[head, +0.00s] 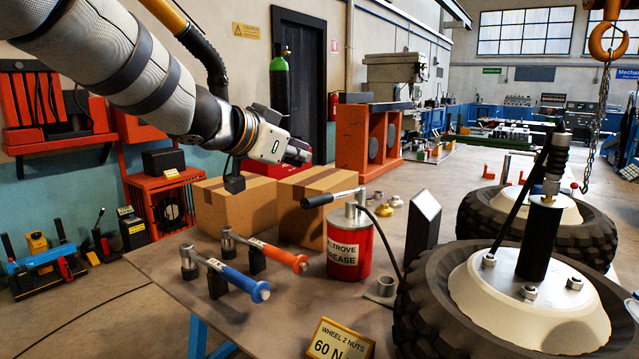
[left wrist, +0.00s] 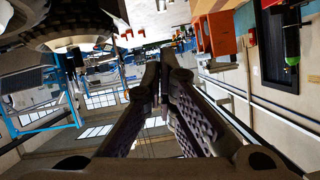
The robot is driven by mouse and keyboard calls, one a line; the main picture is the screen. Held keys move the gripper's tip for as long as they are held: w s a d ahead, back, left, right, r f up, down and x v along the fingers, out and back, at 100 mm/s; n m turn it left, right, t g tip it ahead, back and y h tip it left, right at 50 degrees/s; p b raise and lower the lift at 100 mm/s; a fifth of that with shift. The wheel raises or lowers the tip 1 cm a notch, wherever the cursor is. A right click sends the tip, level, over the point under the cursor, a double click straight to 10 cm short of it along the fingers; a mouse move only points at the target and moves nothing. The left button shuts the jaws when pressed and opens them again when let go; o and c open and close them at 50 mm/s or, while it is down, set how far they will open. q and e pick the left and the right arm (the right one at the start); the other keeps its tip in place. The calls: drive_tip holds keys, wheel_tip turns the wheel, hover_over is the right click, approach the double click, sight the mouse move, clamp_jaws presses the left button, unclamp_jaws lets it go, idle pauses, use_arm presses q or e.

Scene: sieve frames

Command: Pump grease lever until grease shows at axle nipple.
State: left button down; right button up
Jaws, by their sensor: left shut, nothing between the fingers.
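A thin black hose (head: 385,240) runs from the can to the right. A black post with a metal top (head: 541,225) stands on the near wheel hub (head: 480,285); I cannot make out the axle nipple or any grease. My left gripper (head: 300,153) is above and left of the lever, apart from it. In the left wrist view its fingers (left wrist: 163,85) are together and empty. My right gripper is not seen.
Two torque wrenches, blue-handled (head: 235,279) and orange-handled (head: 272,250), lie left of the can. Cardboard boxes (head: 235,210) stand behind them. A dark upright block (head: 423,225) and tyres (head: 440,300) are to the right. A sign (head: 340,342) stands at the front. A hook (head: 607,42) hangs upper right.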

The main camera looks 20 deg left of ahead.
use_arm(q)
drive_tip(key=w+d+f, duration=0.1)
drive_tip(key=w+f, duration=0.6)
drive_tip(key=shift+w+d+f, duration=0.2)
drive_tip(key=shift+w+d, duration=0.15)
drive_tip(key=shift+w, duration=0.05)
